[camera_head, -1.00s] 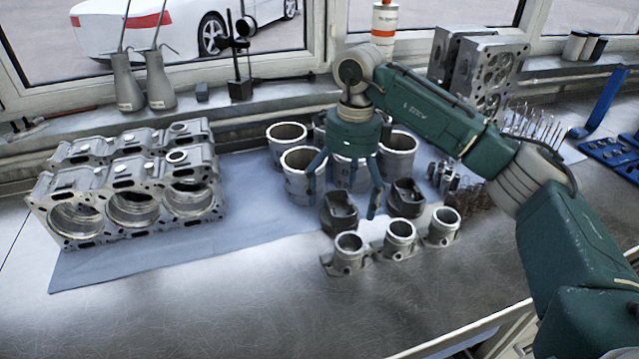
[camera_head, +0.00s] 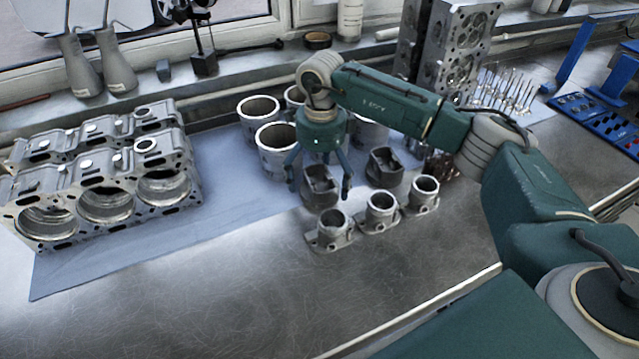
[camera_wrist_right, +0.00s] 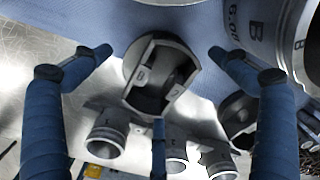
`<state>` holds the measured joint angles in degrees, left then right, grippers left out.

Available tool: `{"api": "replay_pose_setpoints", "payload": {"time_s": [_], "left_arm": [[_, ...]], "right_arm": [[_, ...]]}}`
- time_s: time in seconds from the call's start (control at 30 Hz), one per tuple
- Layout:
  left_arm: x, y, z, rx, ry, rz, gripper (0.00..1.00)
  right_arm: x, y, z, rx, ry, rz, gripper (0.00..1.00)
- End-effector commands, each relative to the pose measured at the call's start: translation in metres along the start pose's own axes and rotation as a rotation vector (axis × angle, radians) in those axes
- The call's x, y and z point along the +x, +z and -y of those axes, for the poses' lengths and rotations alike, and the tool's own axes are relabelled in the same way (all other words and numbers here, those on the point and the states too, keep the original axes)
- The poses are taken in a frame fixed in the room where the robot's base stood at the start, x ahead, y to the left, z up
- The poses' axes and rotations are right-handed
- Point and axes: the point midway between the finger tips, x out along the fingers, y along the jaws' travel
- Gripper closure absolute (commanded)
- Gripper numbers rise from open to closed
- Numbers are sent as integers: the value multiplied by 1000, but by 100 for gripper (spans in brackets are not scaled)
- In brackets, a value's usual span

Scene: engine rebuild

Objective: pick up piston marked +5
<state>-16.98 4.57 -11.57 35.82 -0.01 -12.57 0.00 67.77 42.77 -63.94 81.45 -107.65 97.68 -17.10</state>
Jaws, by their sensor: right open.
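Two dark grey pistons stand on the blue cloth in the head view: the left piston (camera_head: 320,186) and the right piston (camera_head: 384,168). I cannot read a +5 mark on either. My right gripper (camera_head: 319,178) is open and points down over the left piston, its fingers spread around it. In the right wrist view, the left piston (camera_wrist_right: 160,78) lies between the spread fingers, its hollow side facing the camera, with no clear contact. The right piston (camera_wrist_right: 238,118) is partly hidden behind a finger there. My left gripper is not in view.
Several large cylinder liners (camera_head: 275,143) stand close behind the pistons. Small flanged housings (camera_head: 381,208) stand just in front. An engine block (camera_head: 100,185) is at the left. The bare metal bench (camera_head: 200,290) in front is clear.

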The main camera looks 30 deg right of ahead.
Motion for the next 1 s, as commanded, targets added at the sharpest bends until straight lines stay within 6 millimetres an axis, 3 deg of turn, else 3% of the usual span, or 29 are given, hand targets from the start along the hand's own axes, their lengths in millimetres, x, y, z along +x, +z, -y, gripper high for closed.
{"api": "replay_pose_setpoints", "payload": {"time_s": [0.17, 0.4, 0.7, 1.0], "left_arm": [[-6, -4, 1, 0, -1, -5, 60], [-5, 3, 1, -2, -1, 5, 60], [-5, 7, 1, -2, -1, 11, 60], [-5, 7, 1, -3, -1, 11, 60]], "right_arm": [[16, 0, -1, 0, 1, 0, 3], [18, 0, 0, -1, -1, 1, 5], [18, 0, 0, 0, 0, 0, 65], [16, 0, 0, 1, -2, 1, 67]]}}
